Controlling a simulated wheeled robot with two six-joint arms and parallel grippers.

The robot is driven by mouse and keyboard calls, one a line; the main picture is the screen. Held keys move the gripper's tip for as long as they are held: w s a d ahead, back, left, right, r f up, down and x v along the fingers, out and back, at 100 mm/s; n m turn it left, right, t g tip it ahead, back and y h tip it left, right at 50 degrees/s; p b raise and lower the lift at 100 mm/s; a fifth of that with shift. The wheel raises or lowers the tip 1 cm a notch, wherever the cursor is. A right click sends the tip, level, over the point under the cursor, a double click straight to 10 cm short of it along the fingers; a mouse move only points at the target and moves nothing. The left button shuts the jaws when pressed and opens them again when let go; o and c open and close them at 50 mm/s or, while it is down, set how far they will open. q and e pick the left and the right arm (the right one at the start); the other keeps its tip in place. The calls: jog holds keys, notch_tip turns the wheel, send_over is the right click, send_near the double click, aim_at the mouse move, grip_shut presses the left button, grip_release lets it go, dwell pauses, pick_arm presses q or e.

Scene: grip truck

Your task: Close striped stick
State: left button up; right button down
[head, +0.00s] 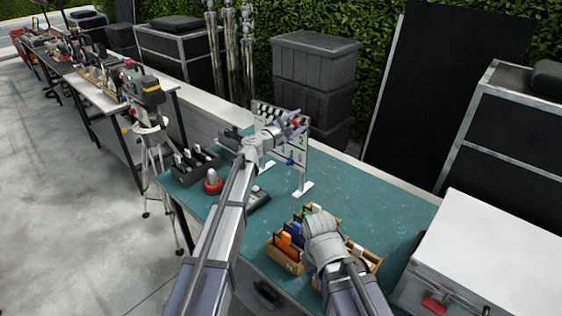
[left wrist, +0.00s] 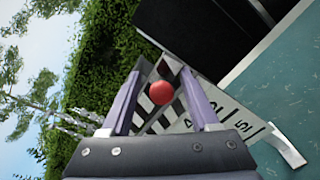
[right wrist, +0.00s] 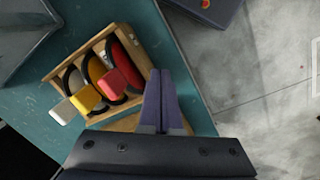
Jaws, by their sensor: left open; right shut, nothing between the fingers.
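A white slate board (head: 299,160) with dark markings stands upright on the teal table, with black-and-white stripes (head: 265,110) along its top. My left gripper (head: 295,123) is open at the top right of the slate. In the left wrist view, a red ball (left wrist: 161,92) appears between its spread fingers, with the striped stick (left wrist: 172,68) behind it; contact is not clear. The slate's numbered face (left wrist: 238,122) shows at the right there. The stick's angle is partly hidden by my arm and fingers. My right gripper (right wrist: 161,92) is shut and empty, beside the wooden tray (right wrist: 58,75).
The tray holds several coloured handled items, including a yellow one (right wrist: 82,91) and a red one (right wrist: 123,75). A black rack (head: 195,162) and a red-based object (head: 212,183) stand left on the table. A silver case (head: 490,255) is at the right.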

pick_arm(q)
notch_tip(320, 180, up, 11)
jog(key=w+a+n+p, duration=0.25)
jog(key=n+p, duration=0.25)
jog(key=p, duration=0.5)
jog(key=v, duration=0.9)
jog(key=s+d+f+m+g+y, duration=0.1)
jog(key=s+d+f+m+g, duration=0.2)
jog(key=s+f+m, duration=0.25)
jog(key=s+d+f+m+g, duration=0.2)
jog(key=s+f+m+g, duration=0.25)
jog(key=s+m, duration=0.2)
jog(key=s+a+f+m+g+y, duration=0.2)
jog(key=s+f+m+y, duration=0.1)
jog(key=s, duration=0.4)
jog(key=s+a+f+m+g+y, duration=0.2)
jog(key=s+f+m, duration=0.3)
jog(key=s+f, duration=0.3)
jog(key=shift+s+a+y+b, duration=0.25)
jog(key=shift+s+y+b, duration=0.05)
jog(key=shift+y+b, duration=0.1)
